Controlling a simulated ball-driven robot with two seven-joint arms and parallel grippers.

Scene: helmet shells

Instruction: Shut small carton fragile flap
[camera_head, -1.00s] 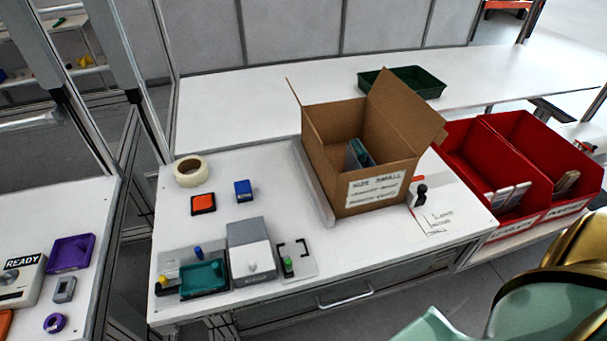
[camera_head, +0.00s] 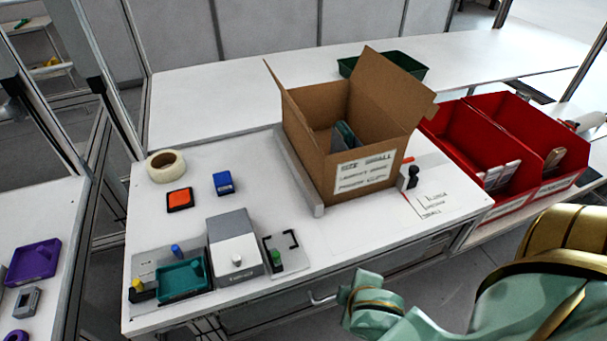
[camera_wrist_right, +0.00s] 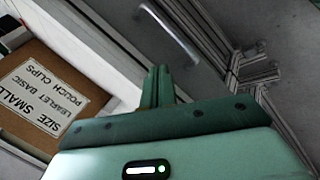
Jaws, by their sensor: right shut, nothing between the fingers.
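A teal item (camera_head: 345,135) shows inside. Which flap is marked fragile cannot be read. My right gripper (camera_head: 358,302) is in front of the table edge, apart from the carton. In the right wrist view its fingers (camera_wrist_right: 157,85) are together and empty, with the carton (camera_wrist_right: 95,90) at left.
A grey strip (camera_head: 300,172) lies along the carton's left side. A black-handled tool (camera_head: 409,178) and a paper card (camera_head: 432,203) lie right of it. Red bins (camera_head: 470,150) stand further right. A grey box (camera_head: 235,245) and teal tray (camera_head: 183,280) are at front left.

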